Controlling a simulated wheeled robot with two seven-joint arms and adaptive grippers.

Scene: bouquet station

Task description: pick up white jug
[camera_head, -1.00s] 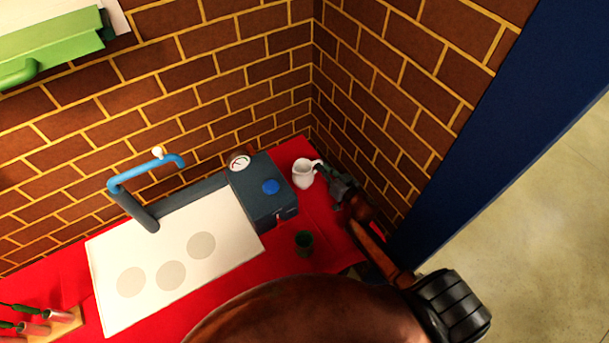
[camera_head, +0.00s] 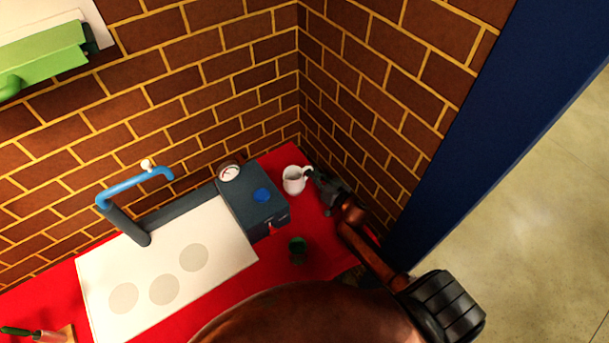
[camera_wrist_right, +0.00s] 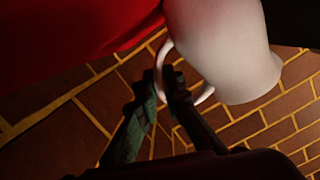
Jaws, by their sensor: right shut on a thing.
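The white jug (camera_head: 293,181) is at the right end of the red counter, near the wall corner, with its handle toward the right. My right gripper (camera_head: 314,177) comes in from the right and is shut on the jug's handle. In the right wrist view the white jug (camera_wrist_right: 226,48) fills the upper right, and the fingers of my right gripper (camera_wrist_right: 168,88) close around its curved handle. The jug looks upright in the head view; I cannot tell whether it touches the counter. My left gripper is not in view.
A dark box with a blue knob (camera_head: 262,195) and a gauge stands just left of the jug. A green cup (camera_head: 297,250) is in front. A white panel (camera_head: 170,270) and blue tap (camera_head: 135,184) are further left. Brick walls close in behind and right.

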